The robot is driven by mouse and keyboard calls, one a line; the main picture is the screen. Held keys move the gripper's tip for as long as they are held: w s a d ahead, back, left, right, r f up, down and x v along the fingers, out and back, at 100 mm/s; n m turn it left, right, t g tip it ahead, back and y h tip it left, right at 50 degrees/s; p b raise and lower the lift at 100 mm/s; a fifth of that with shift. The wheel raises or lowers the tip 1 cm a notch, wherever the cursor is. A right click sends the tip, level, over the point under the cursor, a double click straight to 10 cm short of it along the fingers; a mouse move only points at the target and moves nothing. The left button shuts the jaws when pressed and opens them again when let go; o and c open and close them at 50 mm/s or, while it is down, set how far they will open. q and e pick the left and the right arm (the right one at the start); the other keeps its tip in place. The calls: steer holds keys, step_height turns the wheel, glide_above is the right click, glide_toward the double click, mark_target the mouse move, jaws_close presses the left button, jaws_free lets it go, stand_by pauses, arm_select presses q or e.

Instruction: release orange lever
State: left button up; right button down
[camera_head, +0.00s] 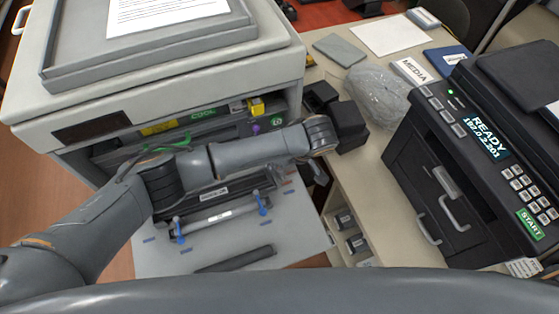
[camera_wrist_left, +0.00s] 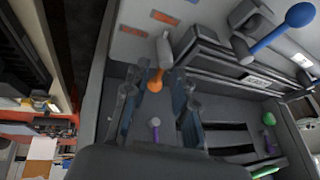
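In the left wrist view, the orange lever (camera_wrist_left: 156,80) has a grey rounded end and an orange base. It lies between the two fingers of my left gripper (camera_wrist_left: 158,90), which stands open around it. I cannot tell whether a finger touches the lever. A purple knob (camera_wrist_left: 155,123) shows farther down between the fingers. In the head view, my left arm reaches across the front of the printer (camera_head: 170,50). The left gripper is mostly hidden behind its wrist there, and the orange lever cannot be made out. My right gripper is out of view.
A blue-tipped lever (camera_wrist_left: 298,16) and a green knob (camera_wrist_left: 269,119) are to the right in the wrist view. A tray with blue levers (camera_head: 262,204) extends from the printer. A black machine with a keypad (camera_head: 480,150) and a clear plastic bag (camera_head: 378,95) stand at right.

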arm_select(q)
steer(key=v, duration=1.2)
steer(key=shift+s, duration=0.1)
steer(key=shift+f, duration=0.1)
stand_by(0.4)
